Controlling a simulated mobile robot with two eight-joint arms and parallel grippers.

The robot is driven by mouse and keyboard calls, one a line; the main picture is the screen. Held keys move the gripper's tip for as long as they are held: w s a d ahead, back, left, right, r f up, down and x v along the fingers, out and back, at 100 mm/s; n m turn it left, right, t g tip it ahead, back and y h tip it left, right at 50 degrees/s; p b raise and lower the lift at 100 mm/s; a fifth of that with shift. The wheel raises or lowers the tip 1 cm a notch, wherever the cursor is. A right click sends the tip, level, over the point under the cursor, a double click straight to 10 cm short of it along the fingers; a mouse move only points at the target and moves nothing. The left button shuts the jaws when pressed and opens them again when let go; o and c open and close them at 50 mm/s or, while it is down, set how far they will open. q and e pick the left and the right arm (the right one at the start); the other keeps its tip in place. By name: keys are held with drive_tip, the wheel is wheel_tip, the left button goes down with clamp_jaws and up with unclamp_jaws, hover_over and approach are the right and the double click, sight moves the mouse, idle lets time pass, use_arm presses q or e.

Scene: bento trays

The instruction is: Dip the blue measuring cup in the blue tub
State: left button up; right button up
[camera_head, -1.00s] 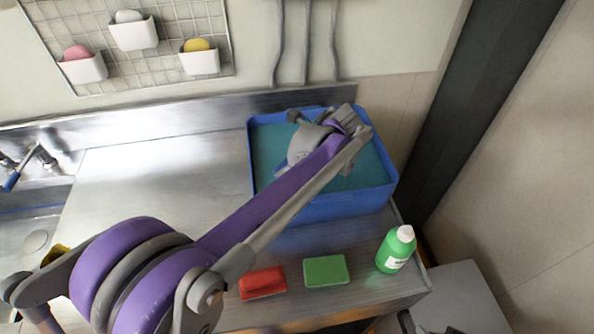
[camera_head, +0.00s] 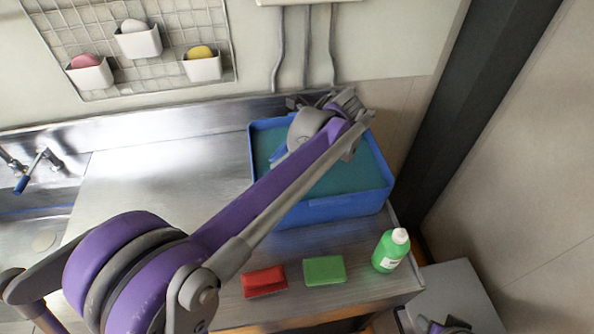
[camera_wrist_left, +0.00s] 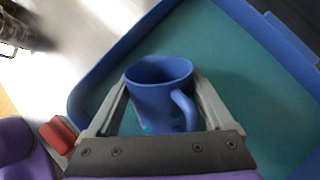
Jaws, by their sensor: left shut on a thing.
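The blue tub (camera_head: 335,208), holding teal liquid, stands at the back right of the steel counter. My left arm reaches over it, and its wrist hides much of the tub. In the left wrist view my left gripper (camera_wrist_left: 160,79) is shut on the blue measuring cup (camera_wrist_left: 150,98), with one finger on each side. The cup's open mouth and handle show, with the tub's rim (camera_wrist_left: 98,88) and liquid around it. I cannot tell whether its base touches the liquid. Part of my right arm's end (camera_head: 447,326) shows at the bottom right; its fingers are unclear.
A red sponge (camera_head: 264,281), a green sponge (camera_head: 324,270) and a green bottle (camera_head: 391,250) stand in front of the tub. The sink and tap (camera_head: 38,168) are at the left. A dark post (camera_head: 480,120) rises right of the tub. The counter left of the tub is clear.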

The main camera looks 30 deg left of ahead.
use_arm(q)
wheel_tip(320, 180, up, 11)
drive_tip(key=p, duration=0.5)
use_arm(e)
wheel_tip(320, 180, up, 8)
drive_tip(key=w, duration=0.2)
drive_tip(key=shift+w+f+t, duration=0.2)
drive_tip(key=shift+w+t, duration=0.1)
drive_tip(key=shift+w, duration=0.1)
drive_tip(key=shift+s, duration=0.1)
